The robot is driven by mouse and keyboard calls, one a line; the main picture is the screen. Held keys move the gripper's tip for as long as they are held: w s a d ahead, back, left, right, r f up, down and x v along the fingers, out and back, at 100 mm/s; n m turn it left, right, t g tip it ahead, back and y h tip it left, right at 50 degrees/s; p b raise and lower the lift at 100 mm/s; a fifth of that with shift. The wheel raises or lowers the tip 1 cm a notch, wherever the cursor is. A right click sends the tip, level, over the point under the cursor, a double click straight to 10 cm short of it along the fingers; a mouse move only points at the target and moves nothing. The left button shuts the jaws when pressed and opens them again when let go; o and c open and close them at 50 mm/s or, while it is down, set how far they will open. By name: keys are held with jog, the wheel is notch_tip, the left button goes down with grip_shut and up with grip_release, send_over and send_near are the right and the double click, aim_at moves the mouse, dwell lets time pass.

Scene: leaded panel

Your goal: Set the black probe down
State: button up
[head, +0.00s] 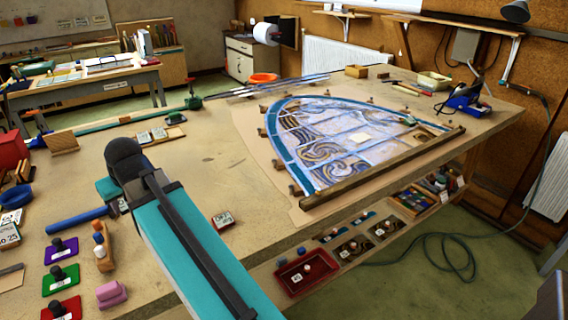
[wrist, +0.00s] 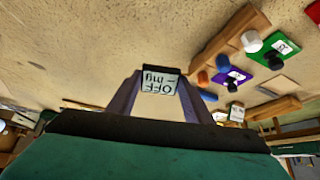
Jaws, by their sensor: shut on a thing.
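My gripper (wrist: 158,85) shows in the wrist view with its two dark fingers closed on a small black-edged piece with a white label, which I take as the black probe (wrist: 160,70). The label reads upside down, with "OFF" on it. The rest of its shape is hidden. Tan bench top (wrist: 90,40) lies beyond it; I cannot tell whether the piece touches it.
A wooden rack (head: 107,258) with coloured pegs, a blue cylinder (head: 80,219), and purple (head: 60,250), green (head: 60,278) and red cards lie left of my arm. A small labelled tile (head: 222,219) lies right of it. The leaded panel (head: 340,145) fills the bench's right part.

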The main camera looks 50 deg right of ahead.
jog(key=s+d+b, duration=0.2)
jog(key=s+d, duration=0.4)
jog(key=d, duration=0.7)
jog(key=s+d+f+m+h+b, duration=0.1)
jog(key=s+d, duration=0.5)
jog(key=d, duration=0.7)
jog(key=s+d+f+m+b, duration=0.1)
jog(key=s+d+b, duration=0.2)
jog(key=d, duration=1)
jog(key=shift+s+d+f, duration=0.15)
jog(key=shift+s, duration=0.75)
jog(key=shift+s+d+f, duration=0.1)
jog(key=shift+s, duration=0.75)
jog(key=shift+m+h, duration=0.3)
jog(key=shift+m, duration=0.2)
jog(key=s+d, duration=0.3)
jog(key=s, duration=0.1)
jog(key=s+d+b, duration=0.1)
jog(key=s+d, duration=0.2)
jog(key=s+d+b, duration=0.1)
jog(key=s+d, duration=0.2)
jog(key=s, duration=0.1)
jog(key=shift+s, duration=0.35)
jog(key=shift+d, duration=0.1)
